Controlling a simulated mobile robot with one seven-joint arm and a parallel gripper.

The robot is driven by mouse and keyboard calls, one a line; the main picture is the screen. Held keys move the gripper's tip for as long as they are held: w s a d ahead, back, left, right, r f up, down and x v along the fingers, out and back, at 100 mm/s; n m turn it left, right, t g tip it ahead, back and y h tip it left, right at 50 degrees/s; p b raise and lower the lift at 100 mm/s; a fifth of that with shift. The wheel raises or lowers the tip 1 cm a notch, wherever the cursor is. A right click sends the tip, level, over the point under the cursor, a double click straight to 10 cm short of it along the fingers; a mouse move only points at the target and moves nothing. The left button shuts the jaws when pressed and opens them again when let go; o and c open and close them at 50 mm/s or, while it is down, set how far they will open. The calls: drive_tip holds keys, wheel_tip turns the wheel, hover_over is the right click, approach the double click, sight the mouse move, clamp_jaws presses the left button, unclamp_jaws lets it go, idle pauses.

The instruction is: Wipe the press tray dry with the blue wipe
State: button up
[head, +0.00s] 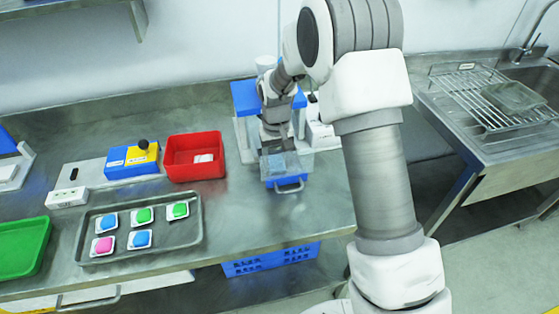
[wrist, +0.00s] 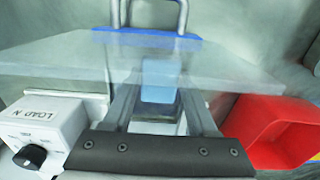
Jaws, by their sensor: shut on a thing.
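My gripper (head: 273,138) points down at the press and is shut on the blue wipe. In the wrist view the fingers (wrist: 160,95) close around a light-blue block on it. The tray's edge also shows in the wrist view (wrist: 145,38). I cannot tell whether wipe and tray touch, or whether the tray is wet.
The blue-topped press (head: 245,97) stands behind my gripper. A white box with a black knob (wrist: 40,130) is close by. Left stand a red bin (head: 180,155), a blue-yellow box (head: 125,162) and a grey tray (head: 92,222) of coloured pieces. A sink rack (head: 480,85) is right.

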drive_tip(key=shift+w+d, duration=0.2)
drive_tip(key=shift+d, duration=0.7)
drive_tip(key=shift+w+d, duration=0.15)
drive_tip(key=shift+d, duration=0.75)
drive_tip(key=shift+s+a, duration=0.2)
drive_tip(key=shift+a, duration=0.75)
drive_tip(key=shift+s+a, duration=0.15)
drive_tip(key=shift+a, duration=0.8)
drive_tip(key=shift+d+r, duration=0.1)
drive_tip(key=shift+r, duration=0.1)
drive_tip(key=shift+w+d+r+p, duration=0.2)
drive_tip(key=shift+d+r+p, duration=0.15)
drive_tip(key=shift+d+r, duration=0.35)
wheel_tip(320, 180, up, 16)
drive_tip(key=w+p, duration=0.2)
drive_tip(key=p, duration=0.8)
drive_tip(key=shift+f+p, duration=0.25)
drive_tip(key=shift+p, duration=0.05)
drive_tip(key=shift+s+a, duration=0.1)
drive_tip(key=shift+s, duration=0.1)
